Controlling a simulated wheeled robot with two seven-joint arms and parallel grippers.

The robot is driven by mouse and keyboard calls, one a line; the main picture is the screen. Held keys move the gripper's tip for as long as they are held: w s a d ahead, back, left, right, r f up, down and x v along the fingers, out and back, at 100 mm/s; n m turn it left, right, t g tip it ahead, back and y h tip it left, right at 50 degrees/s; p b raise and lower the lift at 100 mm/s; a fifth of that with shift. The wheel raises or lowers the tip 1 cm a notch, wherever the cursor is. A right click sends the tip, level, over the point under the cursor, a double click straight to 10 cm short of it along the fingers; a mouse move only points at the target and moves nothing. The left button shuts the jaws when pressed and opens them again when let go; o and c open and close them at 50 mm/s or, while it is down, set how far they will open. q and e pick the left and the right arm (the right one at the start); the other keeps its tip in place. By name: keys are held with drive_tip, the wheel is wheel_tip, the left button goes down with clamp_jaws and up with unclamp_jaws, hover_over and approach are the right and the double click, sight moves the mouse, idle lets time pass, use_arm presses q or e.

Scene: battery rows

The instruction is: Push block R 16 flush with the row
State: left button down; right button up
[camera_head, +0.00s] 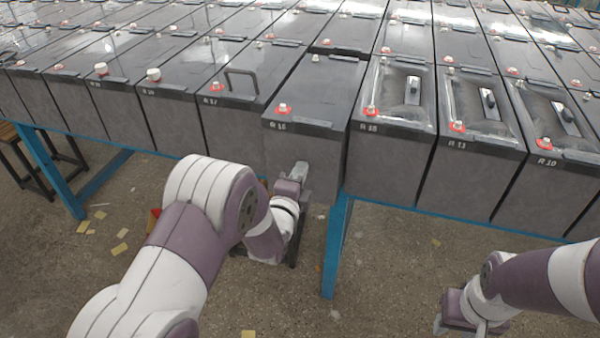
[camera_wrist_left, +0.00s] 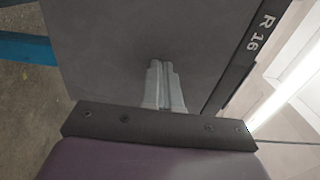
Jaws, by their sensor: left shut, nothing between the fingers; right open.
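Block R 16 (camera_head: 318,92) is a dark grey battery block in the front row, and its front stands out past the block R 17 (camera_head: 228,92) on its left. My left gripper (camera_head: 301,167) is shut and empty, with its fingertips in front of the lower part of R 16's front face. The left wrist view shows the shut fingers (camera_wrist_left: 160,68) pointing at the grey face of block R 16 (camera_wrist_left: 120,50); they look very close, but contact cannot be told. My right gripper (camera_head: 461,326) is open, low at the bottom right, away from the blocks.
Further rows of battery blocks stand behind. A block (camera_head: 398,105) on the right of R 16 sits close beside it. The blue rack frame (camera_head: 336,245) runs under the blocks. A dark stool (camera_head: 30,160) stands at the left. Open floor (camera_head: 385,285) lies in front.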

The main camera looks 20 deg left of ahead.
sight(307, 154)
use_arm(q)
drive_tip(key=shift+w, duration=0.1)
drive_tip(key=w+b, duration=0.2)
drive_tip(key=w, duration=0.3)
drive_tip(key=shift+w+d+r+b, duration=0.1)
drive_tip(key=shift+w+r+b, duration=0.05)
drive_tip(key=shift+w+b, duration=0.25)
drive_tip(key=shift+r, duration=0.3)
drive_tip(key=shift+f, duration=0.1)
